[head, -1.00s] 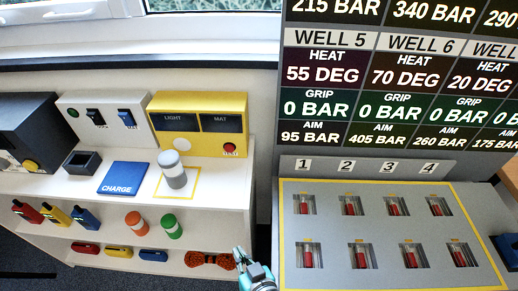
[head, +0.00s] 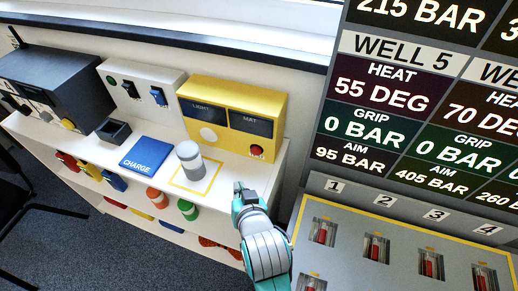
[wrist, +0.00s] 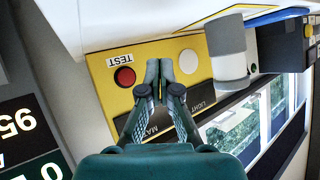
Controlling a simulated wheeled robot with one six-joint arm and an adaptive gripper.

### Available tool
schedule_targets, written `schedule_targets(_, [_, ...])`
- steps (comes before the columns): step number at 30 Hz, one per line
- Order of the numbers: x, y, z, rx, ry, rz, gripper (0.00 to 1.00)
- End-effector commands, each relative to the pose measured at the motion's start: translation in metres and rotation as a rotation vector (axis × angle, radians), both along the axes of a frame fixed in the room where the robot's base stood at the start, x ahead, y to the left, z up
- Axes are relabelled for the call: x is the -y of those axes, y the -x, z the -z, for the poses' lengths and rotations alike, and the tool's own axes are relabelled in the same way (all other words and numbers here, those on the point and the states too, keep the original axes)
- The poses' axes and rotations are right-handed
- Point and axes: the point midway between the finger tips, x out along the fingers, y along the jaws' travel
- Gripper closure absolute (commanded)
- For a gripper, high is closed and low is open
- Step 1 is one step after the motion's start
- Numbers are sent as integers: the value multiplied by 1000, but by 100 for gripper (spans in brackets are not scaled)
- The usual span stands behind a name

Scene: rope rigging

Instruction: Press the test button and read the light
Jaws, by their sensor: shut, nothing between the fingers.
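The yellow box (head: 278,108) stands at the back of the white shelf top, with dark panels marked LIGHT (head: 203,108) and MAT (head: 250,124). Its red test button (head: 256,150) is at the lower right; the button (wrist: 124,77) also shows in the wrist view beside its TEST label (wrist: 121,58). A round white disc (head: 208,134) sits under the LIGHT panel and looks plain white, with no clear glow. My gripper (head: 239,187) is shut and empty, in front of the box's button side. In the wrist view the fingertips (wrist: 158,70) appear between button and disc; contact cannot be told.
A grey and white cylinder (head: 190,162) stands in a yellow outlined square left of my gripper. A blue CHARGE pad (head: 147,155) and a dark holder (head: 113,131) are farther left. A tall display board (head: 400,100) and a grey panel of wells (head: 345,215) stand to the right.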

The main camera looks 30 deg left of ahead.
Motion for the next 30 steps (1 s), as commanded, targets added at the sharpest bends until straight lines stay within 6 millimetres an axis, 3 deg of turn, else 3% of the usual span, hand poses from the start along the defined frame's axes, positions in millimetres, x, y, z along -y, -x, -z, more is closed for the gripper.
schedule_targets(8, [-1,-6,0,1,-1,2,100])
schedule_targets(24, [-15,-67,0,0,-1,2,100])
schedule_targets(30, [-19,-81,0,1,0,1,100])
